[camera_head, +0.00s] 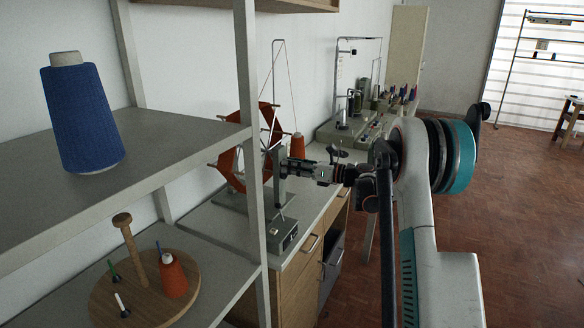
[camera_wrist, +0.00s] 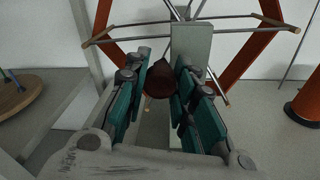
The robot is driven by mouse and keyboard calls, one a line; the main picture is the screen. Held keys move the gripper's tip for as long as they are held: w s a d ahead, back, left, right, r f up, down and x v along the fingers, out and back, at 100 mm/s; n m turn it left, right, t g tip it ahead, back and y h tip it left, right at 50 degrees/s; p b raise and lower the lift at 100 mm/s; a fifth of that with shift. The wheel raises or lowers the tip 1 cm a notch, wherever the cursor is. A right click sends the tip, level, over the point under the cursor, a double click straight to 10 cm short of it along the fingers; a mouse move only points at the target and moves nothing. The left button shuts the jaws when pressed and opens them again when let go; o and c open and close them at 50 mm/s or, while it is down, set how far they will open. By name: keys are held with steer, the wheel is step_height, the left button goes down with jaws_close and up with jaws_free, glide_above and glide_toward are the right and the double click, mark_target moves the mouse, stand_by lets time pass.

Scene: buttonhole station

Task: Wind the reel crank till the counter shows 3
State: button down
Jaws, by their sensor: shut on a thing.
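The reel (camera_head: 228,160) stands on the bench in the head view, with an orange-red skein stretched over its thin arms. Its grey post (camera_wrist: 192,42) and orange-red strands (camera_wrist: 245,68) show in the wrist view. My gripper (camera_head: 287,166) is at the reel's near side; in the wrist view its teal-padded fingers (camera_wrist: 162,88) are shut on a dark brown crank knob (camera_wrist: 159,82). The crank's arm is mostly hidden. A grey box (camera_head: 285,236), probably the counter, sits at the foot of the post; its reading is too small to tell.
A grey shelf unit (camera_head: 253,215) stands close at the left, holding a blue thread cone (camera_head: 83,115) and a round wooden stand (camera_head: 140,300). An orange cone (camera_head: 298,146) is behind the reel. Sewing machines (camera_head: 350,125) stand farther along the bench.

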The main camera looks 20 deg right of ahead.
steer(key=shift+f, duration=0.1)
steer(key=c, duration=1.3)
jaws_free()
steer(key=shift+d, duration=0.15)
steer(key=v, duration=1.2)
